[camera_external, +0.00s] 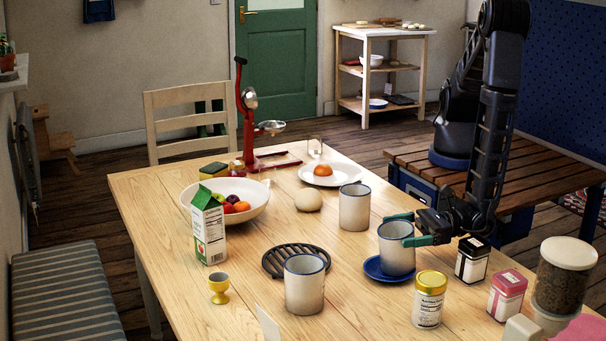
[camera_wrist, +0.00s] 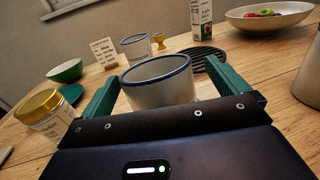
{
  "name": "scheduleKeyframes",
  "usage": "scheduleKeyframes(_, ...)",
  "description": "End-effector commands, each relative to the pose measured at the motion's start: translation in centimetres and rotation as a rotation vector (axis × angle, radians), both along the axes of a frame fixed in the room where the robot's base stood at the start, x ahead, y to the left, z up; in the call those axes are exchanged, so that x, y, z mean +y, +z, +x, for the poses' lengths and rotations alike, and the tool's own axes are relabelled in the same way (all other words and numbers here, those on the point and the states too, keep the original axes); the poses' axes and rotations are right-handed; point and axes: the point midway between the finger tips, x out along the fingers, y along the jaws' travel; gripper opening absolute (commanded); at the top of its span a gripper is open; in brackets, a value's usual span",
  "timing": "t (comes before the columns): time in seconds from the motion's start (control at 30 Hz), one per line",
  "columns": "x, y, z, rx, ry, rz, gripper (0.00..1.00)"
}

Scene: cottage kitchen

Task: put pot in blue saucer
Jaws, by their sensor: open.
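A pale pot (camera_external: 396,252) with a blue rim stands upright on the blue saucer (camera_external: 373,270) near the table's right side. My gripper (camera_external: 409,229) is open at the pot's upper part, with one green finger on each side. In the wrist view the pot (camera_wrist: 160,88) sits between the fingers of my gripper (camera_wrist: 160,74); I cannot tell whether they touch it. Two similar blue-rimmed pots stand on the table: one behind (camera_external: 354,208) and one toward the front (camera_external: 304,286). The saucer's middle is hidden under the pot.
A yellow-lidded jar (camera_external: 429,300), black tin (camera_external: 472,261), pink tin (camera_external: 507,296) and large lidded jar (camera_external: 564,276) crowd the right front.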

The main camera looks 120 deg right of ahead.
Motion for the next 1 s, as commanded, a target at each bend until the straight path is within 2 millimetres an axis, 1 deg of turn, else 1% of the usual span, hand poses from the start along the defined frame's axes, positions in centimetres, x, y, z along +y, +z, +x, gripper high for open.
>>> scheduleKeyframes(0.03, 0.3, -0.2, -1.2, 0.005, 0.005, -0.003, 0.99)
scheduleKeyframes(0.1, 0.7, -0.2, -2.6, 0.005, 0.007, -0.003, 0.99)
scheduleKeyframes(0.13, 0.7, 0.1, -2.8, 0.002, 0.004, -0.002, 0.99)
scheduleKeyframes(0.2, 0.6, 1.3, -2.5, 0.001, 0.002, 0.000, 0.99)
scheduleKeyframes(0.4, 0.6, 4.0, -2.5, 0.002, 0.002, -0.001, 0.99)
scheduleKeyframes(0.6, 0.6, 6.0, -2.5, 0.001, 0.002, -0.001, 0.99)
scheduleKeyframes(0.73, 0.6, 6.6, -2.5, 0.002, 0.003, -0.002, 0.99)
scheduleKeyframes(1.0, 0.3, 7.0, -2.4, 0.003, -0.006, 0.003, 0.99)
